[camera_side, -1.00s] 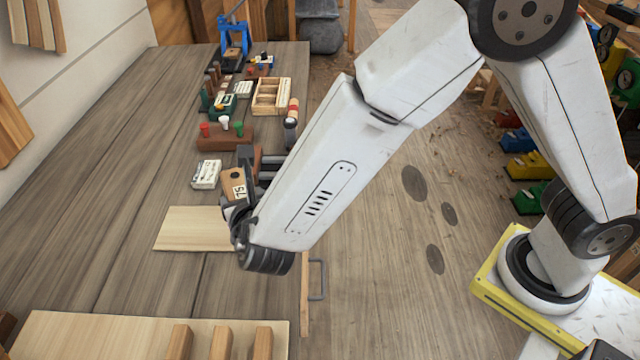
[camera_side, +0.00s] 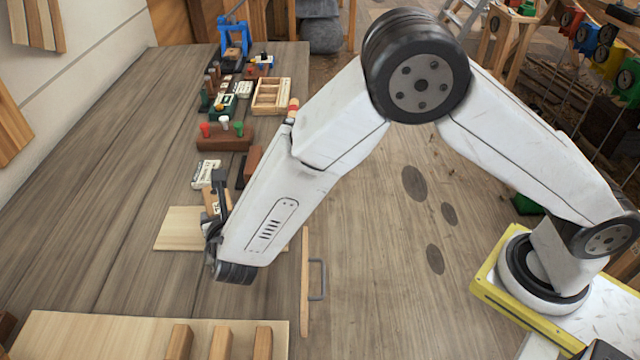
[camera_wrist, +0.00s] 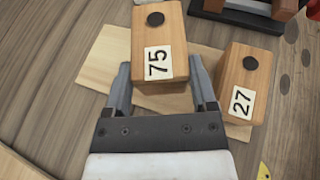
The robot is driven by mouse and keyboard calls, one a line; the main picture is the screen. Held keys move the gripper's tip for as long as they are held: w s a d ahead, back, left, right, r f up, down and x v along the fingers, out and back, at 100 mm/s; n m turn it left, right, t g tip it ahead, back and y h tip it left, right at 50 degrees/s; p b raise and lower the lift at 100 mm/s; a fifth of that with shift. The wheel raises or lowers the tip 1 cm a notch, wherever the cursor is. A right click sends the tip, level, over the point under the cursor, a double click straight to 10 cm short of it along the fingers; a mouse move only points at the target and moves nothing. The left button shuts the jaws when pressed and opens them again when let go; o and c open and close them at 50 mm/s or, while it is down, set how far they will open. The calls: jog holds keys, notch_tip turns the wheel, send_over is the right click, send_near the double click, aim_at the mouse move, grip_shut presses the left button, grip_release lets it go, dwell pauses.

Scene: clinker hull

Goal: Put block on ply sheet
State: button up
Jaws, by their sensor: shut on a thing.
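My gripper (camera_side: 216,196) is shut on a wooden block marked 75 (camera_side: 209,203), which shows more clearly in the wrist view (camera_wrist: 160,45), between the two fingers (camera_wrist: 161,84). The block has a dark round spot on its end. The pale ply sheet (camera_side: 176,230) lies flat on the bench. In the wrist view the held block is over the sheet (camera_wrist: 103,60); I cannot tell whether it touches. A second wooden block, marked 27 (camera_wrist: 247,80), stands to the right at the sheet's edge; I cannot tell whether it rests on the sheet. My arm hides part of the sheet.
A white labelled box (camera_side: 206,173) and a brown rack with coloured pegs (camera_side: 223,137) stand behind the sheet. A wooden tray (camera_side: 271,96) is farther back. A pale board with wooden bars (camera_side: 100,335) lies in front. The bench left of the sheet is clear.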

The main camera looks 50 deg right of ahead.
jog(key=shift+w+f, duration=0.2)
jog(key=shift+f, duration=1.5)
jog(key=shift+f, duration=0.15)
jog(key=o, duration=1.3)
jog(key=shift+s+a+r, duration=0.25)
jog(key=shift+s+r, duration=0.15)
jog(key=shift+s, duration=0.1)
jog(key=v, duration=1.1)
jog(key=shift+d, duration=0.1)
jog(key=shift+d, duration=0.1)
